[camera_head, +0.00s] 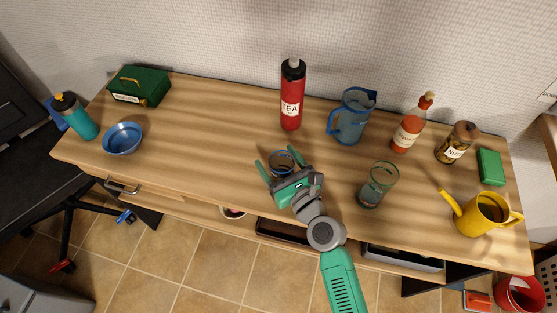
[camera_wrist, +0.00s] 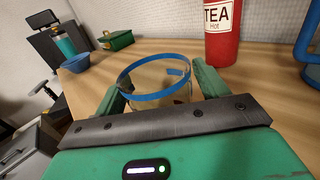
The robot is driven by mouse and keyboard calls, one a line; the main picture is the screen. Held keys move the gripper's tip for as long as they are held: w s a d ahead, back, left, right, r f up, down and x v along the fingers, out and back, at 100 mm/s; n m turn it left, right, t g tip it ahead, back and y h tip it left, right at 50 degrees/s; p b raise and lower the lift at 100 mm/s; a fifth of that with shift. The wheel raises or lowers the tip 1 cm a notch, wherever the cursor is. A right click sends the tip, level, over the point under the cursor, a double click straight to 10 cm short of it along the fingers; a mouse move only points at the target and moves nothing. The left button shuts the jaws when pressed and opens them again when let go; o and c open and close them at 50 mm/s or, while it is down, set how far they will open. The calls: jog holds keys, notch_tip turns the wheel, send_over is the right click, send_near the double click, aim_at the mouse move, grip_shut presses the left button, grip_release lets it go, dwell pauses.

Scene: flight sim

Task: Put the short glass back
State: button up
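A short clear glass with a blue rim (camera_head: 281,163) is near the front middle of the table. In the wrist view its rim (camera_wrist: 152,96) shows as a blue ring directly ahead of my gripper. My gripper (camera_head: 277,156) is open, with one green finger on each side of the glass. A small gap shows between the left finger and the glass in the head view; whether the right finger touches it I cannot tell. The glass looks upright, but its base is hidden. A taller green-tinted glass (camera_head: 377,187) stands to the right.
On the wooden table (camera_head: 215,135), a red tea bottle (camera_head: 291,97) and a blue pitcher (camera_head: 349,118) stand behind. A sauce bottle (camera_head: 410,127), nuts jar (camera_head: 457,144), green box (camera_head: 489,167) and yellow watering can (camera_head: 482,214) are right. A blue bowl (camera_head: 123,139) is left. The left-centre tabletop is clear.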

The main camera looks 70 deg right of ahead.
jog(key=shift+s+a+r, duration=0.1)
jog(key=shift+s+a, duration=0.05)
jog(key=shift+s, duration=0.05)
jog(key=v, duration=1.1)
jog(key=shift+s+a, duration=0.2)
jog(key=shift+a, duration=0.05)
